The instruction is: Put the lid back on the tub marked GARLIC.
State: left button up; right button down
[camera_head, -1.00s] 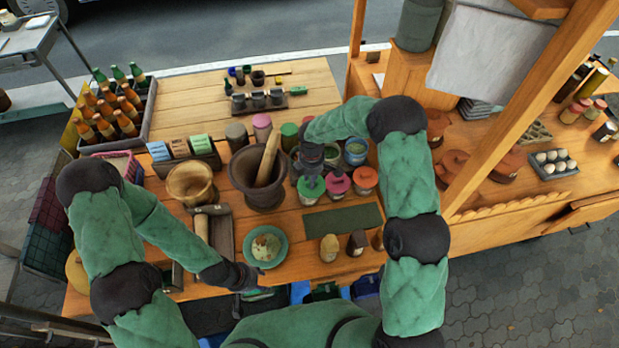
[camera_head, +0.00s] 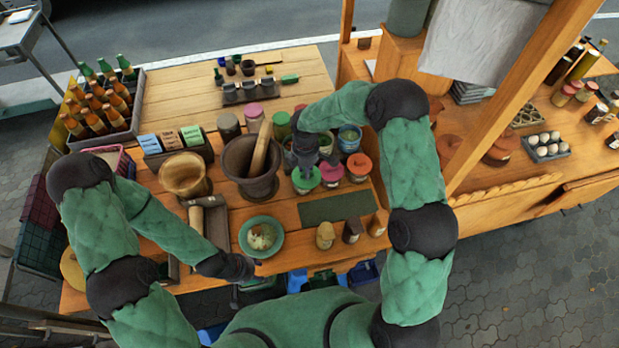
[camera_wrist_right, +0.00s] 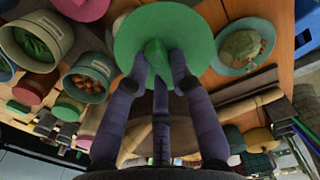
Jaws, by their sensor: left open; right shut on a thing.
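My right gripper (camera_head: 305,162) is shut on a green lid (camera_head: 306,180) by its knob. The lid's wide disc fills the upper middle of the right wrist view (camera_wrist_right: 150,28). I cannot tell whether it hangs free or rests on something. One holds green stuff (camera_head: 349,137); the other, with brown contents, shows in the wrist view (camera_wrist_right: 88,76) and is partly hidden in the head view. I can read no GARLIC label in either view. My left gripper (camera_head: 245,270) is open and empty by the table's front edge, near the bowl.
A pink-lidded tub (camera_head: 331,175) and an orange-lidded tub (camera_head: 359,166) stand right of the green lid. The mortar (camera_head: 237,178) with its pestle is close on the left. A green bowl (camera_head: 247,247) and a dark mat (camera_head: 336,208) lie in front.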

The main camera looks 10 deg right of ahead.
jog(key=w+f+b, duration=0.3)
jog(key=w+f, duration=0.4)
jog(key=f, duration=0.2)
jog(key=shift+w+f, duration=0.25)
jog(key=shift+f, duration=0.1)
dwell(0.4)
jog(key=shift+b, duration=0.5)
dwell(1.7)
jog(key=shift+f+b, duration=0.15)
jog(key=shift+b, duration=0.5)
dwell(0.9)
dwell(0.3)
jog(key=c, duration=0.5)
grip_release()
